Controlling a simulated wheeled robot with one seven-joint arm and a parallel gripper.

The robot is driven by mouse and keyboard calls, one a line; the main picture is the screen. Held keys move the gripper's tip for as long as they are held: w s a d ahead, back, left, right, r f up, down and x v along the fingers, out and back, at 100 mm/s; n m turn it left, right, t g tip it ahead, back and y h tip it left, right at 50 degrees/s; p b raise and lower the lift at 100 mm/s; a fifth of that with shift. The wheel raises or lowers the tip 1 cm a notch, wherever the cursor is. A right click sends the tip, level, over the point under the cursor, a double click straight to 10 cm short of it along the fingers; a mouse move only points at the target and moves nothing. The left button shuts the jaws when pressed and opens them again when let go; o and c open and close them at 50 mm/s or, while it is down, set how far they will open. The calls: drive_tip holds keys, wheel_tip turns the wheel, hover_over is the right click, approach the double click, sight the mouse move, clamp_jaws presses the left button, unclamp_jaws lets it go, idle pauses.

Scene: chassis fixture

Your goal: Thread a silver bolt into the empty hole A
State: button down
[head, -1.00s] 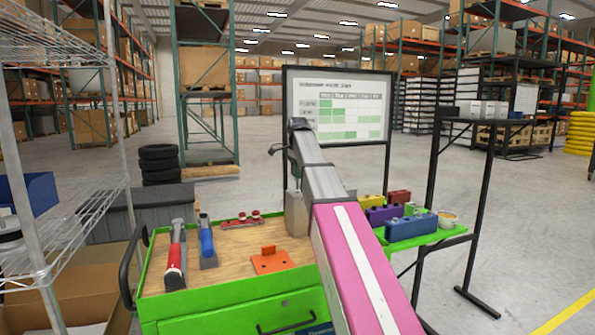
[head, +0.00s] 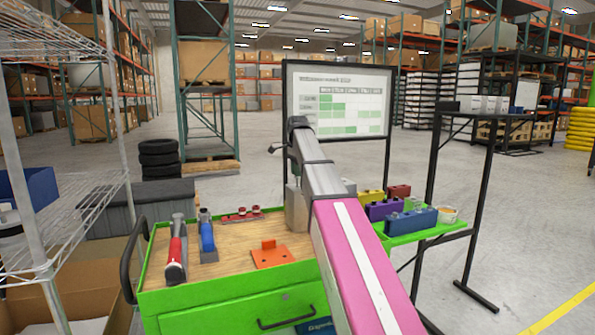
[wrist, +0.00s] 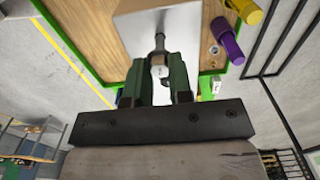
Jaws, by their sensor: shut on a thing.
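In the wrist view my gripper (wrist: 158,75), with dark green fingers, is shut on a small silver bolt (wrist: 160,71). A grey metal shaft (wrist: 159,42) shows just beyond the fingertips, against the edge of a plain grey block (wrist: 170,28). I cannot tell whether they touch. In the head view the grey block (head: 297,208) stands at the right of the wooden worktop, partly behind my arm. I can read no label for hole A, and no hole is visible on the block's seen faces.
The green-edged cart (head: 225,291) holds an orange bracket (head: 271,256), a red-handled tool (head: 176,255), a blue-handled tool (head: 207,238) and a red rack (head: 240,214). Blue (head: 411,221) and purple (head: 384,210) blocks and a small tub (head: 447,215) sit on the right shelf.

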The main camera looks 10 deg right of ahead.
drive_tip(key=shift+f, duration=0.25)
drive_tip(key=shift+f, duration=0.45)
drive_tip(key=shift+f, duration=0.15)
drive_tip(key=shift+f, duration=0.55)
drive_tip(key=shift+f, duration=0.2)
idle(0.6)
drive_tip(key=n, duration=0.5)
drive_tip(key=shift+s+f, duration=0.1)
drive_tip(key=n, duration=0.5)
